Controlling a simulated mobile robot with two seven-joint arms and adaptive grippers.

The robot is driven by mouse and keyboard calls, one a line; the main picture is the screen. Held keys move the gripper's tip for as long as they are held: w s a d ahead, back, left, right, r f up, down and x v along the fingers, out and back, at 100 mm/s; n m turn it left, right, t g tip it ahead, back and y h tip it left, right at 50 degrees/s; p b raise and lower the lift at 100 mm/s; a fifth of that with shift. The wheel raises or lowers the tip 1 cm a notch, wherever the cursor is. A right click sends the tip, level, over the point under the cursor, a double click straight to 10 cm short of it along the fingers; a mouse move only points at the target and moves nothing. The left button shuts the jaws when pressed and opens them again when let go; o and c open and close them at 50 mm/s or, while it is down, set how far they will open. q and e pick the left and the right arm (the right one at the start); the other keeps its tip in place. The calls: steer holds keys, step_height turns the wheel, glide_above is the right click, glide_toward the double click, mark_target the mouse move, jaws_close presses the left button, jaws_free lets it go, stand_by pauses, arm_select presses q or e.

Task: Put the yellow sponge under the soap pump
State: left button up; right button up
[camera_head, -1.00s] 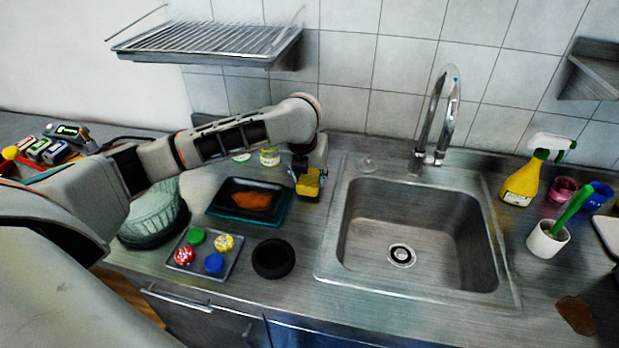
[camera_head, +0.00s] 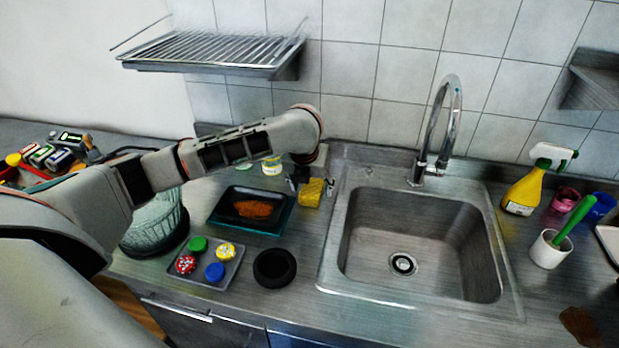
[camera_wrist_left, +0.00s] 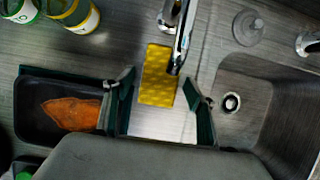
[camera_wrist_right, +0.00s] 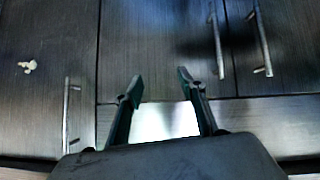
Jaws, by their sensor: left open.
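The yellow sponge (camera_head: 311,193) lies on the steel counter left of the sink; it also shows in the left wrist view (camera_wrist_left: 157,76). The chrome soap pump (camera_wrist_left: 183,38) reaches over the sponge's right edge, with its spout tip above it. In the head view my arm hides most or all of the pump. My left gripper (camera_head: 311,185) is open, one finger on either side of the sponge and apart from it; its fingers also show in the left wrist view (camera_wrist_left: 158,92). My right gripper (camera_wrist_right: 160,82) is open and empty, in front of cabinet doors.
A dark tray with an orange-brown piece (camera_head: 253,209) lies left of the sponge. A black round dish (camera_head: 275,268) and a small tray of coloured caps (camera_head: 207,262) stand nearer. The sink (camera_head: 415,240) is at the right. Jars (camera_wrist_left: 75,13) stand behind the tray.

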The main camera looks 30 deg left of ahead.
arm_select(q)
steer(key=v, duration=1.1)
steer(key=shift+r, duration=0.25)
steer(key=shift+s, duration=0.1)
